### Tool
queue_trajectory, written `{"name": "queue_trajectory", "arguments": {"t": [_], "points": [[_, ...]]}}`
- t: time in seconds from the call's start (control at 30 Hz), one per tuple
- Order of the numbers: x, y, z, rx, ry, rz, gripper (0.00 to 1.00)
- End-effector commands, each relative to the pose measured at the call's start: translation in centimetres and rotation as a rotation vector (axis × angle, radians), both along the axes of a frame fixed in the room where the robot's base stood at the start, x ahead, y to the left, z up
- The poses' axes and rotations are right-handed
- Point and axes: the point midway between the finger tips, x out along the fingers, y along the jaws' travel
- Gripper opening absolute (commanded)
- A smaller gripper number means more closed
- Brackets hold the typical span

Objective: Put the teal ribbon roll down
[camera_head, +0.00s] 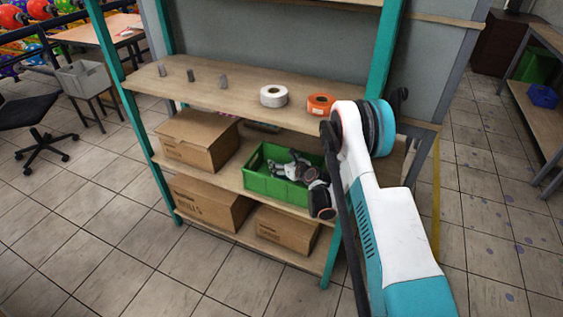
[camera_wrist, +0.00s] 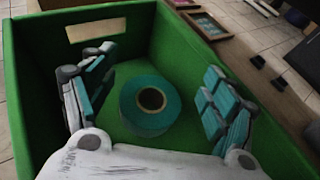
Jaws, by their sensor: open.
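The teal ribbon roll (camera_wrist: 150,103) lies flat on the floor of the green crate (camera_wrist: 215,52) in the wrist view, its hole facing up. My gripper (camera_wrist: 155,100) is open, with its teal-padded fingers apart on the left and right of the roll and a visible gap on each side. In the head view my gripper (camera_head: 292,167) reaches down into the green crate (camera_head: 270,186) on the middle shelf. The roll is hidden there.
A white roll (camera_head: 273,96) and an orange roll (camera_head: 321,104) stand on the shelf above. A cardboard box (camera_head: 197,140) is left of the crate, with more boxes below. Crate walls surround my gripper. A teal shelf post (camera_head: 384,50) stands near my arm.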

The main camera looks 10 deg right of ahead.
Motion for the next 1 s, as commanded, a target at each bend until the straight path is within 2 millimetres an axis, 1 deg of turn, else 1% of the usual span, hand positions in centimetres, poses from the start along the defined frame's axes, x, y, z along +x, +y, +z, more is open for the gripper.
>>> {"name": "queue_trajectory", "arguments": {"t": [0.03, 0.2, 0.4, 0.57, 1.0], "points": [[-0.9, -0.4, 0.8, 0.0, 0.0, -0.002, 0.79], [-3.4, -1.2, 1.8, 0.002, 0.0, -0.002, 0.79], [-4.9, -1.7, 2.2, 0.001, 0.0, -0.001, 0.79], [-5.2, -1.7, 2.4, 0.0, -0.001, 0.0, 0.79], [-5.2, -1.7, 2.4, 0.001, -0.001, 0.0, 0.79]]}}
